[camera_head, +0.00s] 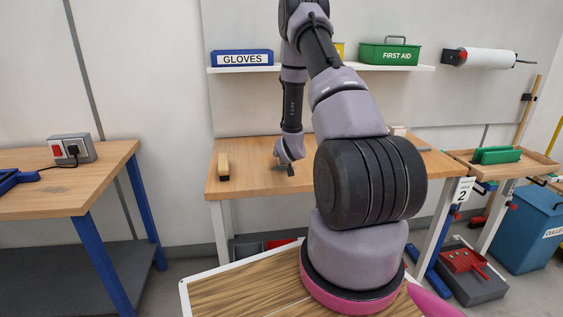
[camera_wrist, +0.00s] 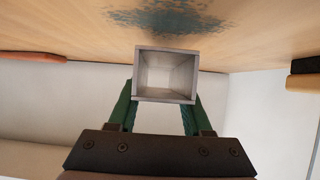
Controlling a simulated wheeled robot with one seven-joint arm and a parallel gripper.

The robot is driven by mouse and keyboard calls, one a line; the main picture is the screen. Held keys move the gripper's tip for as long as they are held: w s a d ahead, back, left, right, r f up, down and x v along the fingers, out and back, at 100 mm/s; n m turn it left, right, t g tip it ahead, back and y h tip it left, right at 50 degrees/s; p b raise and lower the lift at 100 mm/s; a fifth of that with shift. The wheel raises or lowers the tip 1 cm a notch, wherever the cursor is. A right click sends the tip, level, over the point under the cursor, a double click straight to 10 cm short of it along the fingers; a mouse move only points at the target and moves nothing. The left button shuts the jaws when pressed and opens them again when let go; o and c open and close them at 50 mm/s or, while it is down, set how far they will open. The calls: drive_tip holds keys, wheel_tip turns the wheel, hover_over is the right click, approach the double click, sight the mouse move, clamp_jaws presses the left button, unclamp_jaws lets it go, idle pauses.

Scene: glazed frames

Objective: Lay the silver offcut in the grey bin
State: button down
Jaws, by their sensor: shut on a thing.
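My gripper (camera_wrist: 163,108) is shut on the silver offcut (camera_wrist: 166,98), a short hollow square tube, in the wrist view. The green fingers press its two sides, and its open end faces the camera. In the head view my gripper (camera_head: 290,170) is over the middle workbench; the offcut is too small to make out there. A dark grey bin (camera_head: 248,250) shows partly below that workbench, beside a red one; the workbench and my own base hide much of it. I cannot tell for sure that it is the task's grey bin.
The workbench top (camera_head: 245,180) carries a wooden-backed brush (camera_head: 223,166) at left. A shelf above holds a GLOVES box (camera_head: 242,58) and a green first aid box (camera_head: 390,54). A blue bin (camera_head: 530,230) and a red dustpan (camera_head: 463,260) stand at right.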

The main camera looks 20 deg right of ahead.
drive_tip(key=shift+f, duration=1.6)
drive_tip(key=shift+f, duration=0.1)
drive_tip(key=c, duration=0.8)
unclamp_jaws()
drive_tip(key=shift+f, duration=0.1)
drive_tip(key=o, duration=0.5)
drive_tip(key=shift+c, duration=0.2)
